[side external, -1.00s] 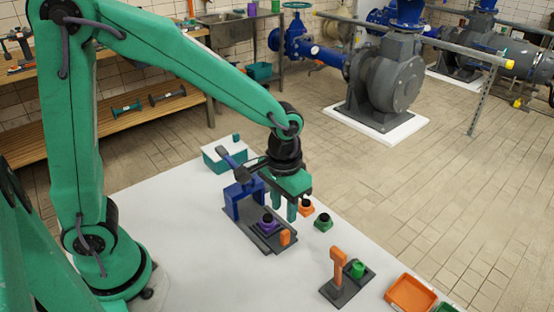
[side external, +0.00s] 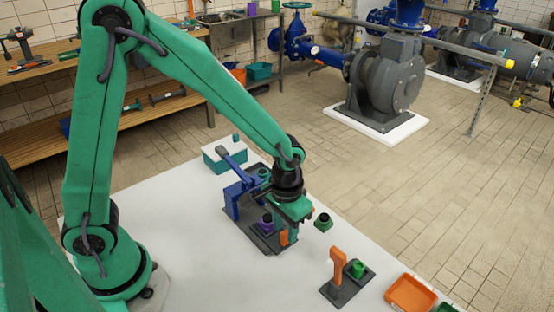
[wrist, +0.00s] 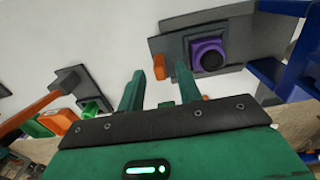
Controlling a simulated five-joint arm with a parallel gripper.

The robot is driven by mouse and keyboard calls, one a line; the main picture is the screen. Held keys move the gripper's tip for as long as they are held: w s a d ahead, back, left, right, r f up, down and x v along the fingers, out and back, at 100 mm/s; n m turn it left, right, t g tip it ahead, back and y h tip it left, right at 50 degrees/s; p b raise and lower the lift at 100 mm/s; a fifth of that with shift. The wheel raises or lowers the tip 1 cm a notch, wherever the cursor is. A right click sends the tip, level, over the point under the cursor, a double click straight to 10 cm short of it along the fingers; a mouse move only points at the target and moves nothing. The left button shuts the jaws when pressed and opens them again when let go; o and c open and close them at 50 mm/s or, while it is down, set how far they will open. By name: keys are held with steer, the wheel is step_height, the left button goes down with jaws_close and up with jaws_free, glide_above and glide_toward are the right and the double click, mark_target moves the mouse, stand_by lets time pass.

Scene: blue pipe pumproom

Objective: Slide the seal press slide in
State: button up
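The seal press has a blue frame (side external: 233,198) and a raised lever (side external: 232,158) on a dark grey base. Its grey slide sticks out of the frame and carries a purple seal holder (side external: 266,226) with a black top; the holder also shows in the wrist view (wrist: 208,53). The slide's orange handle (side external: 284,237) stands at its outer end. My gripper (side external: 291,228) is low over this end. In the wrist view my gripper (wrist: 160,68) is open, with the orange handle (wrist: 158,68) appearing between the fingertips. Contact cannot be told.
A grey stand with an orange post (side external: 337,265) and green part is nearer the front, beside an orange tray (side external: 410,294). A teal-and-white box (side external: 222,160) is behind the press.

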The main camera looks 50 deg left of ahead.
steer(key=shift+f, duration=1)
jaws_close()
